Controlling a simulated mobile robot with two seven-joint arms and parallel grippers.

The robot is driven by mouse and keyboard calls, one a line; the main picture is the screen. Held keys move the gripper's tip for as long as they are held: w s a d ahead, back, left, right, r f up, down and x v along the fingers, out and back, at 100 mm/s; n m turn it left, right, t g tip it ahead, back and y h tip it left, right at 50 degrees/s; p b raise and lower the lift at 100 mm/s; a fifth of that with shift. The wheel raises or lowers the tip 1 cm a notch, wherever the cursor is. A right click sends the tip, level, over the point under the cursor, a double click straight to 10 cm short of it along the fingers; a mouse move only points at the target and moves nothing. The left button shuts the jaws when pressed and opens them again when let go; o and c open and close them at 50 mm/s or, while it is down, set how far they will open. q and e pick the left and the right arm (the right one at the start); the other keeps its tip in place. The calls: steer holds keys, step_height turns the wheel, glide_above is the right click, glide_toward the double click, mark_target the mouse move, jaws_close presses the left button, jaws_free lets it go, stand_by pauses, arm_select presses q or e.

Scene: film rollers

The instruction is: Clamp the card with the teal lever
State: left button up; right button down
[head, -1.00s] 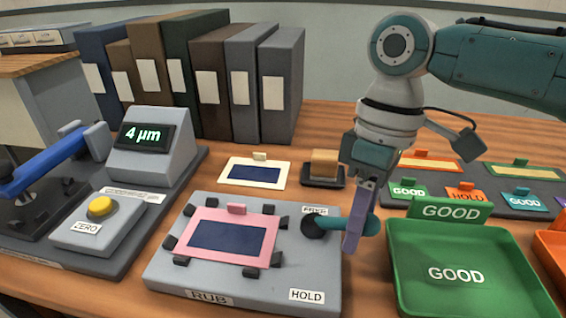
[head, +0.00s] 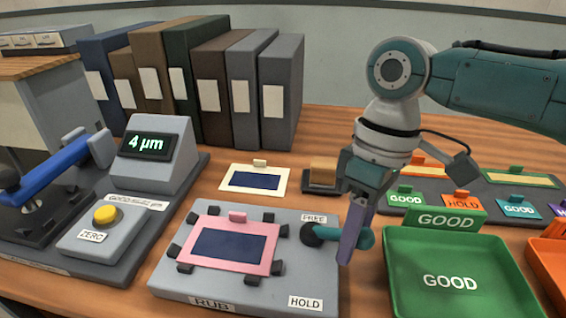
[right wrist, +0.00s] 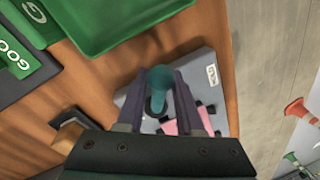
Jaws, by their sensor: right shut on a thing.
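The teal lever (head: 327,236) sticks out to the right from its dark pivot on the grey clamp plate (head: 240,291). It lies between the FREE label (head: 314,218) and the HOLD label (head: 305,302). My right gripper (head: 350,245) is shut on the lever near its knob; the right wrist view shows the teal knob (right wrist: 159,78) between the two fingers (right wrist: 158,97). The pink-framed card (head: 232,243) with a dark blue centre lies flat on the plate among several black clips. My left gripper is not in view.
A green GOOD tray (head: 450,281) stands close to the right of the plate. A cream card (head: 254,180) and a tan block (head: 323,168) lie behind it. The gauge reading 4 µm (head: 146,144) with a blue lever (head: 55,168) is at left. Binders (head: 225,90) stand behind.

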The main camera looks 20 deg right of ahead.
steer(key=a+m+p, duration=0.1)
steer(key=m+p, duration=0.1)
steer(key=a+m+p, duration=0.1)
steer(key=m+p, duration=0.1)
steer(key=p, duration=0.1)
steer(key=s+a+m+t+p, duration=0.1)
steer(key=m+p, duration=0.1)
steer(key=p, duration=0.1)
steer(key=shift+a+r, duration=0.15)
steer(key=shift+r, duration=0.2)
steer(key=a+m+p, duration=0.1)
steer(key=m+p, duration=0.2)
steer(key=shift+w+a+f+t, duration=0.1)
steer(key=shift+a+f+t, duration=0.05)
steer(key=shift+a+t, duration=0.2)
steer(key=shift+w+a+f+m+p, duration=0.15)
steer(key=shift+a+m+p, duration=0.15)
steer(key=shift+m, duration=0.5)
steer(key=shift+w+a+r+m+p, duration=0.1)
steer(key=shift+w+a+m+p, duration=0.2)
steer(key=shift+m, duration=0.5)
steer(key=shift+s+f+t, duration=0.1)
steer(key=shift+t, duration=0.15)
steer(key=c, duration=0.7)
jaws_free()
steer(key=shift+a, duration=0.1)
